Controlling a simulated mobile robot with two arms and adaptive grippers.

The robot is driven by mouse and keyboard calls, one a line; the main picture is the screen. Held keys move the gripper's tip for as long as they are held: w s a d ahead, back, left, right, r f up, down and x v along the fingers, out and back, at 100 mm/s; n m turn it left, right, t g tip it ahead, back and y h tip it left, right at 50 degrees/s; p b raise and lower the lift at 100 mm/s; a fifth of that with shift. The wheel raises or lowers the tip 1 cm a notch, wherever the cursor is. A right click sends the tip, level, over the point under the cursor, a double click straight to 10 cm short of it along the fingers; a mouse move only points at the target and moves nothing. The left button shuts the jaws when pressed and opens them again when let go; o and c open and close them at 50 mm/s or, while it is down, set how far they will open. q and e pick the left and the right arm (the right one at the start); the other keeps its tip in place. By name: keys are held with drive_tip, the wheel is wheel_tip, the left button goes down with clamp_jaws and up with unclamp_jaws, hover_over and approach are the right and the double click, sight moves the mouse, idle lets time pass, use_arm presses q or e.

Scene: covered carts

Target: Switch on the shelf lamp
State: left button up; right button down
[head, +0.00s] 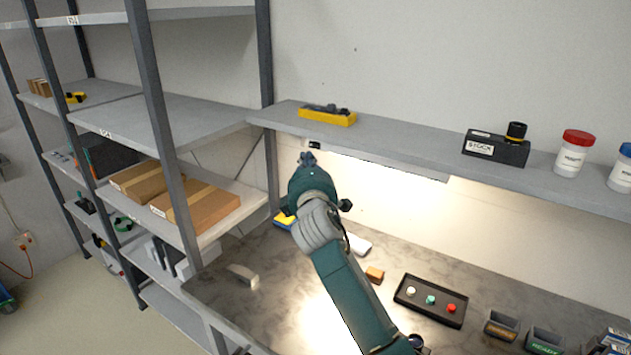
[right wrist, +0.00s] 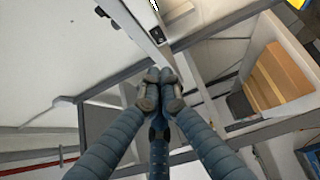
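The shelf lamp (head: 385,165) is a long pale bar under the grey wall shelf. Bright light falls on the wall and worktop below it, so it looks lit. A small black switch-like part (head: 315,145) sits at the left end, under the shelf edge. My right gripper (head: 307,158) is raised just below that part; whether it touches cannot be told. In the right wrist view its fingers (right wrist: 160,88) are drawn together with nothing seen between them. My left gripper is not in view.
A grey rack (head: 160,110) with cardboard boxes (head: 200,207) stands at left. The wall shelf holds a yellow tray (head: 327,117), a black stock box (head: 495,149) and lidded jars (head: 574,155). The worktop below has a button panel (head: 431,300) and small bins (head: 502,325).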

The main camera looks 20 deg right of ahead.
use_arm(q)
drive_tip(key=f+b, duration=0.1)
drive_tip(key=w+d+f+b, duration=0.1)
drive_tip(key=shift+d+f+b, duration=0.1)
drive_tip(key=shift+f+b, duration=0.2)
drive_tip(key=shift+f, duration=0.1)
use_arm(e)
drive_tip(key=s+d+f, duration=0.1)
drive_tip(key=s, duration=0.6)
drive_tip(key=shift+s, duration=0.15)
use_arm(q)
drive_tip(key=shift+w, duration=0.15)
use_arm(e)
drive_tip(key=shift+f, duration=0.1)
